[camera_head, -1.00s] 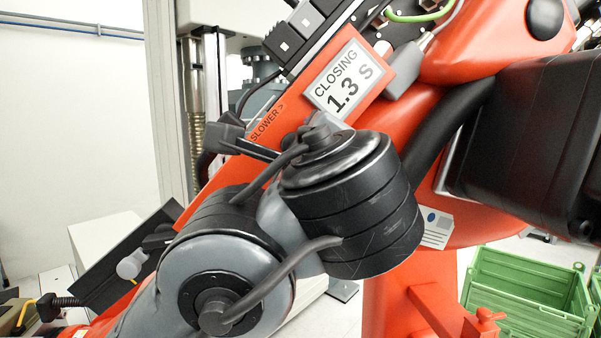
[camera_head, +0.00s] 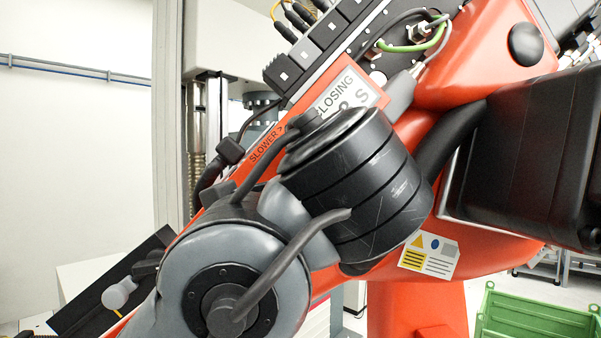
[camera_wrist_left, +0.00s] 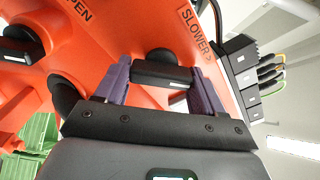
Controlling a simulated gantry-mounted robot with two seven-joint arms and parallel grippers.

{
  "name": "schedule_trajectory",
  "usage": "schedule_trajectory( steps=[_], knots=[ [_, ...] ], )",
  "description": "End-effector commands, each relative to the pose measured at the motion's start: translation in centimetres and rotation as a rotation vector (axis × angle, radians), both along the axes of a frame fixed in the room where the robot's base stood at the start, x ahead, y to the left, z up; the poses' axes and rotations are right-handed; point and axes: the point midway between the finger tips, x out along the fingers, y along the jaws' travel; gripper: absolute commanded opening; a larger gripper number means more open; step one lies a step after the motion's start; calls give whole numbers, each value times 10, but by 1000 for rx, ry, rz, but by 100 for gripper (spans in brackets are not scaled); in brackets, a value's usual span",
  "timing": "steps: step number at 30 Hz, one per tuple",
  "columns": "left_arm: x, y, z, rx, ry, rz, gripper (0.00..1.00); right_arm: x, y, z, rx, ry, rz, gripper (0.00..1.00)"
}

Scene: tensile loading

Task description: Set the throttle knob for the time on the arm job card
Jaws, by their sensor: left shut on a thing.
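The job card (camera_head: 338,97) on the orange arm is partly covered by my left wrist in the head view; "LOSING" and part of a digit and "S" show. The throttle knob (camera_wrist_left: 163,72), a black bar with a white mark, sits between the purple fingers of my left gripper (camera_wrist_left: 160,82) in the left wrist view. The gripper is shut on it. A "SLOWER >" label (camera_wrist_left: 196,36) is beside it, and also shows in the head view (camera_head: 266,143). My left fingers are hidden behind my arm in the head view. My right gripper is not in view.
Black valve blocks (camera_head: 305,45) with cables lie above the card. A second black knob (camera_wrist_left: 20,45) is near the "PEN" lettering in the wrist view. A green crate (camera_head: 530,318) stands at lower right. A large black box (camera_head: 530,150) is at the right.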

Motion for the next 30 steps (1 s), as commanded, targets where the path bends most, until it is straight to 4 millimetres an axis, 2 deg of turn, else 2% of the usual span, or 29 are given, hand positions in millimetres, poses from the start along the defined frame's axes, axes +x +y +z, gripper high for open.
schedule_trajectory(
  steps=[11, 12, 16, 30],
  knots=[
    [0, 0, 0, -5, -1, 0, 38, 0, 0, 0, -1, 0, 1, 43],
    [0, 0, 0, -5, -1, 0, 70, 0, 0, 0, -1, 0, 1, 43],
    [0, 0, 0, -5, -1, 0, 89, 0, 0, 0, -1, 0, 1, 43],
    [-3, -2, 0, -4, -1, -3, 89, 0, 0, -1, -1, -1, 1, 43]
  ],
)
